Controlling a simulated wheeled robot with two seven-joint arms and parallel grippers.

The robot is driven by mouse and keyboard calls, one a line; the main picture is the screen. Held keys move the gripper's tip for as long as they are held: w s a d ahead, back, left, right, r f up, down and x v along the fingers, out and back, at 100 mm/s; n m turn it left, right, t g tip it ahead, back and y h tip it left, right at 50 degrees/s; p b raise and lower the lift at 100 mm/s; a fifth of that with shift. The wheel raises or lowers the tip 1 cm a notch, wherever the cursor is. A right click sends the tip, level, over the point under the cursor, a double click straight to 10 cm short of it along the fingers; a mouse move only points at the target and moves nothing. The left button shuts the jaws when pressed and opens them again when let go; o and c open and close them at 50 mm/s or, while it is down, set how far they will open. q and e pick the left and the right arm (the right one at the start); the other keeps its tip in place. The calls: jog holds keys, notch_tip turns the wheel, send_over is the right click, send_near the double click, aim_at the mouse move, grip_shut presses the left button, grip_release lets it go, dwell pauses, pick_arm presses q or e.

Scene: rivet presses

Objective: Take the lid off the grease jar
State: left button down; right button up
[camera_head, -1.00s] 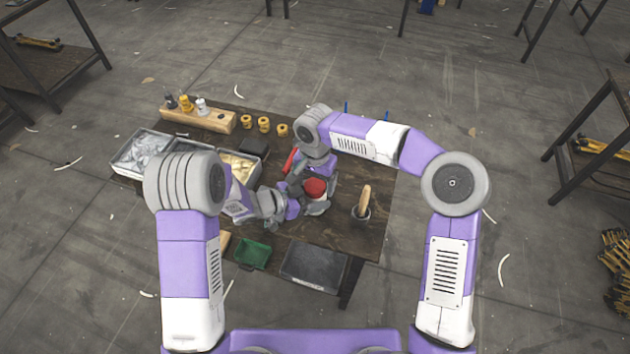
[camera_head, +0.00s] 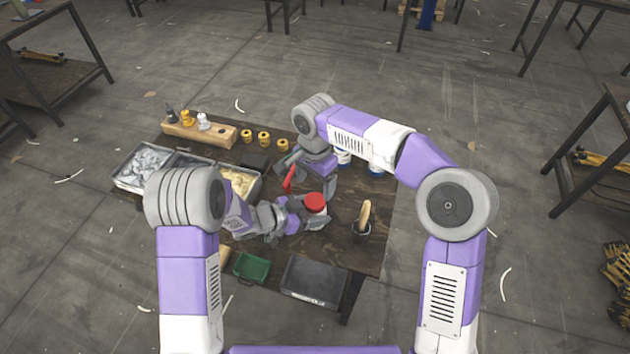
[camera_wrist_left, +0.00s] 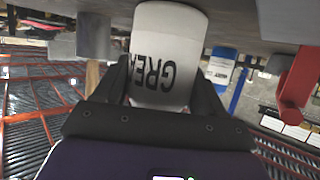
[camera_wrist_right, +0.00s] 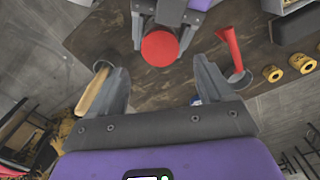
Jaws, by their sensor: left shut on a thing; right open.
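The grease jar (camera_wrist_left: 168,60) is a white jar with black lettering, upside down in the left wrist view. My left gripper (camera_head: 309,214) is shut on its body, one finger on each side. The red lid (camera_head: 315,202) sits on top of the jar, and it shows face-on in the right wrist view (camera_wrist_right: 159,48). My right gripper (camera_wrist_right: 158,68) is open and empty. In the right wrist view the lid appears just past its fingertips, between them, with no contact visible. In the left wrist view the lid is hidden.
A red tapered part (camera_wrist_right: 230,48) stands close beside my right gripper. A dark cup with a wooden handle (camera_head: 362,230) stands at right. Grey bins (camera_head: 145,165), a green tray (camera_head: 251,267) and a dark tray (camera_head: 314,281) lie around. Yellow spools (camera_head: 263,137) line the back.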

aim_at(315, 200)
notch_tip(315, 200, down, 7)
jog(key=shift+r, duration=0.2)
jog(key=c, duration=1.1)
jog(key=n, duration=0.3)
jog(key=shift+n, duration=0.3)
jog(key=o, duration=1.2)
jog(key=shift+r, duration=0.1)
